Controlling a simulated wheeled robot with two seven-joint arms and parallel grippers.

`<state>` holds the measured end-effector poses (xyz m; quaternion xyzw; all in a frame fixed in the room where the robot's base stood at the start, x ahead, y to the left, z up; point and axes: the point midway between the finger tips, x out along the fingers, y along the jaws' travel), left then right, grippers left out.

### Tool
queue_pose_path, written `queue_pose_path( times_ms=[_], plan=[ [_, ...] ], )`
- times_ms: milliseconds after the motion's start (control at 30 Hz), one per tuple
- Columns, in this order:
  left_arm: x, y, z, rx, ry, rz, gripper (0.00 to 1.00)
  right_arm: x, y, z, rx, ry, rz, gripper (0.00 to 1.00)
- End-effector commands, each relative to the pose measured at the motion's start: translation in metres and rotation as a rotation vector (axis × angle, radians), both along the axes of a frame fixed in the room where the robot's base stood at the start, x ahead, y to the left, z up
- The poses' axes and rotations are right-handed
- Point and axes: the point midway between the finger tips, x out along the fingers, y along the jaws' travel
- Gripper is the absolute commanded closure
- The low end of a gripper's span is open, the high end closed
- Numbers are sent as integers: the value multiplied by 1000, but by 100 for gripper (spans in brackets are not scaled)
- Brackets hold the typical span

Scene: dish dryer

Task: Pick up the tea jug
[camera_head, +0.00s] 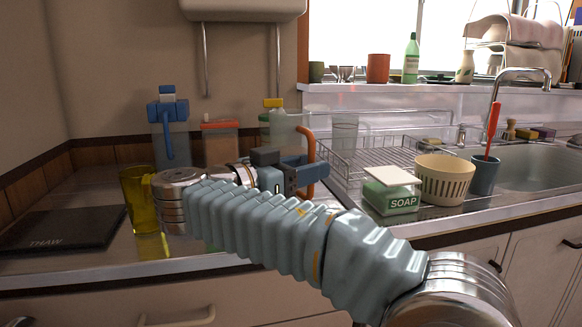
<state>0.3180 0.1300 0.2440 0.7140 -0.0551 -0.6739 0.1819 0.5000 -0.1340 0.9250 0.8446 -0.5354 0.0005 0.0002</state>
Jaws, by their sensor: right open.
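Two clear jugs stand at the back of the counter, and I cannot tell by look which one is the tea jug. One jug (172,133) has a blue lid and blue handle and stands at the left. The other jug (285,128) has a yellow top and a curved orange handle (307,150). My right gripper (312,168) is open, in front of this second jug and close to its orange handle. Whether the handle lies between the fingers cannot be told. My right arm hides the lower part of this jug. My left gripper is out of view.
An orange-lidded container (220,143) stands between the jugs. A yellow glass (143,200) stands left of my arm, beside a dark thaw plate (62,230). A wire dish rack (385,160), soap box (390,192), cream basket (444,180) and blue cup (484,176) stand right.

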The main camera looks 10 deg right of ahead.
Motion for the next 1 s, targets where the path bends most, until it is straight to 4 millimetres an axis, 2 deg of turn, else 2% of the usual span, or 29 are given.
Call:
queue_pose_path(
  times_ms=[167, 400, 600, 700, 1000],
  plan=[
    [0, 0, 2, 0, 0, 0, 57, 12, -26, 1, 0, 0, -3, 57],
    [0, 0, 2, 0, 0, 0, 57, 13, -29, 1, 0, 0, 1, 57],
    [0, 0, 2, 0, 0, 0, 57, 13, -29, 1, 0, 0, 1, 88],
    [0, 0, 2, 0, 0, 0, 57, 13, -29, 1, 0, 0, 0, 100],
    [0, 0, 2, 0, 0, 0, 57, 13, -29, 1, 1, 0, 0, 100]
  ],
)
